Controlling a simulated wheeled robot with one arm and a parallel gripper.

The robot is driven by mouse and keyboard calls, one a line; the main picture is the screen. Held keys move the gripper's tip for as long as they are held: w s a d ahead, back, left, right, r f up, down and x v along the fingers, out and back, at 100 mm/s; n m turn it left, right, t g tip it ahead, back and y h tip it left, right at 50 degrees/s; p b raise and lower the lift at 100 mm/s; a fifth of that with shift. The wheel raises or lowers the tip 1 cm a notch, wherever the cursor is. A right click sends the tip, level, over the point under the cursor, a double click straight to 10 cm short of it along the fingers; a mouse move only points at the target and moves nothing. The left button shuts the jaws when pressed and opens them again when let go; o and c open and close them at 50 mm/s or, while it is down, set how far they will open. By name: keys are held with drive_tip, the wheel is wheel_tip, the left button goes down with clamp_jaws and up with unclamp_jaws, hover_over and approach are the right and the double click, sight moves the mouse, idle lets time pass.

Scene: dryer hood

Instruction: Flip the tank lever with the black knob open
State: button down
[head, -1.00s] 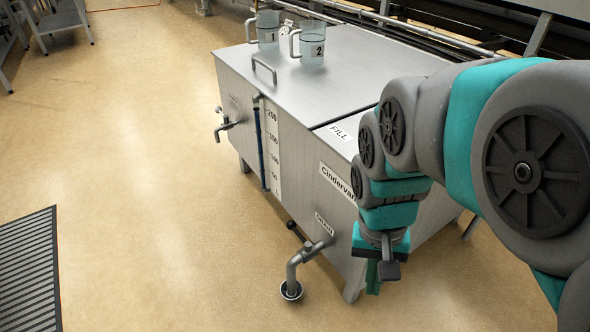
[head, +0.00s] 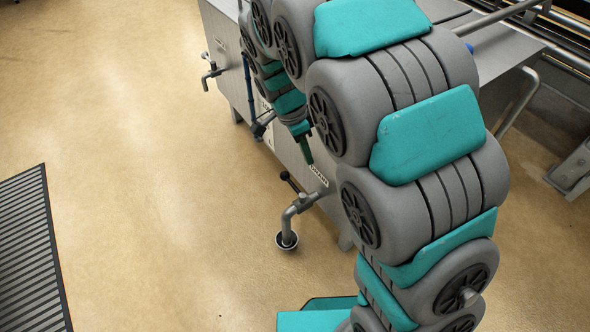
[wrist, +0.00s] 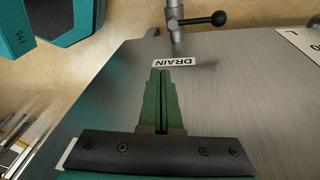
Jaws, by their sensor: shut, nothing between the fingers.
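The black knob (head: 285,176) sits on the end of a short lever on the drain valve, low at the tank's (head: 222,38) near end. In the wrist view the knob (wrist: 219,18) and its lever (wrist: 197,21) stick out sideways from the grey drain pipe (wrist: 174,14). A DRAIN label (wrist: 176,62) is on the metal face beside the valve. My gripper (head: 306,157) has green fingers, held together and empty. It hangs above the lever in the head view, apart from it. In the wrist view the fingertips (wrist: 160,72) are close to the label, short of the lever.
The drain pipe (head: 288,222) bends down to a round floor drain (head: 287,241). Another valve (head: 210,73) sticks out at the tank's far end. The tan floor between is clear. My arm hides much of the tank.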

sight(285, 176)
drive_tip(key=w+a+f+m, duration=0.2)
drive_tip(key=w+a+f, duration=0.1)
drive_tip(key=w+a+f+m, duration=0.2)
drive_tip(key=w+a+f, duration=0.1)
drive_tip(key=w+f, duration=0.1)
drive_tip(key=shift+a+t, duration=0.3)
drive_tip(key=shift+t, duration=0.1)
drive_tip(key=x, duration=1)
drive_tip(key=shift+d, duration=0.2)
drive_tip(key=shift+s+a+b, duration=0.1)
drive_tip(key=shift+b, duration=0.3)
